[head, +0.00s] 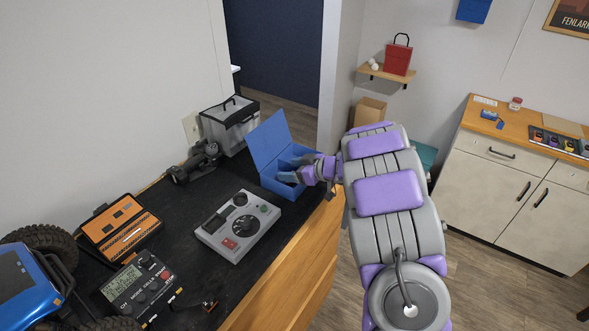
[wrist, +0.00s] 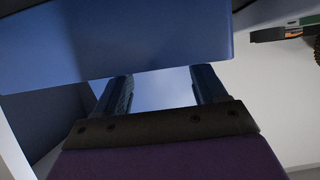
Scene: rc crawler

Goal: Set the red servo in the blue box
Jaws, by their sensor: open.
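The blue box (head: 268,148) stands on the black bench top near its right end, with its lid raised. My gripper (head: 288,176) is at the box's front right, with its fingertips over or inside the opening. In the wrist view a blue panel of the box (wrist: 120,40) fills the top and hides the fingertips. My gripper (wrist: 160,92) is open there, its two dark fingers apart, with only a pale blue surface between them. I cannot make out the red servo in either view; the inside of the box is mostly hidden.
A grey device with knobs (head: 238,225) lies left of the box. An orange case (head: 120,225), a dark meter (head: 138,288) and a blue crawler (head: 25,290) fill the bench's left. A cabinet (head: 510,185) stands apart at right.

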